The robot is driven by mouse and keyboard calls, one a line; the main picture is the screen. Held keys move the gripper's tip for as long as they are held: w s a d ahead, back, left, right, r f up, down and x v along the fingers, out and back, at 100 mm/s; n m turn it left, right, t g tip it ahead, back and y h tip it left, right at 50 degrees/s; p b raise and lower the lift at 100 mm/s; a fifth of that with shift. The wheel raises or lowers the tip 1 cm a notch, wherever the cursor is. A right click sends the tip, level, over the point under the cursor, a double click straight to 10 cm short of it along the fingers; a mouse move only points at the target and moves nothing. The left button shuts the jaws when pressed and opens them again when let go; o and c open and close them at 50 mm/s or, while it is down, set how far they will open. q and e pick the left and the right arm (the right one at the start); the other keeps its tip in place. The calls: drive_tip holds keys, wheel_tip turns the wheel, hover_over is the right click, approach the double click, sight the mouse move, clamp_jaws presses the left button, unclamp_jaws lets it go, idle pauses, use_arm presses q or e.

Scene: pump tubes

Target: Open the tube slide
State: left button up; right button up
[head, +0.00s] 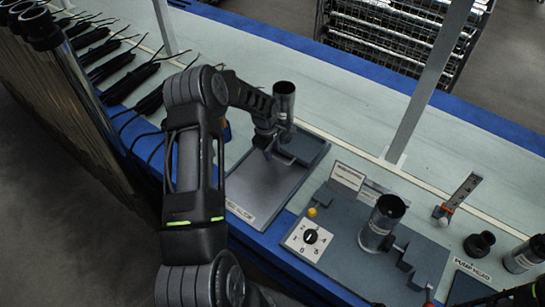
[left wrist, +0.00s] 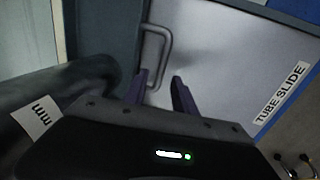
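The tube slide is a grey flat tray (head: 262,190) with a "TUBE SLIDE" label on its front edge. Its plate also fills much of the left wrist view (left wrist: 235,65). A grey loop handle (left wrist: 168,45) stands on the plate near a darker block. My left gripper (head: 268,150) is low over the slide; in the left wrist view its two dark fingers (left wrist: 160,80) are apart, with the handle's near end at or between the tips. Contact cannot be told. A dark metal tube (head: 284,98) stands upright at the slide's back, beside my gripper. My right gripper is not visible.
A pump station (head: 325,225) with a dial, yellow button and upright tube (head: 381,224) stands right of the slide. Black cables (head: 130,80) lie at left. A post (head: 430,85) rises behind. The bench behind the slide is mostly clear.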

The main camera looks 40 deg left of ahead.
use_arm(q)
drive_tip(key=shift+w+f, duration=0.2)
drive_tip(key=shift+f, duration=0.85)
drive_tip(key=shift+c, duration=0.3)
clamp_jaws()
idle(0.3)
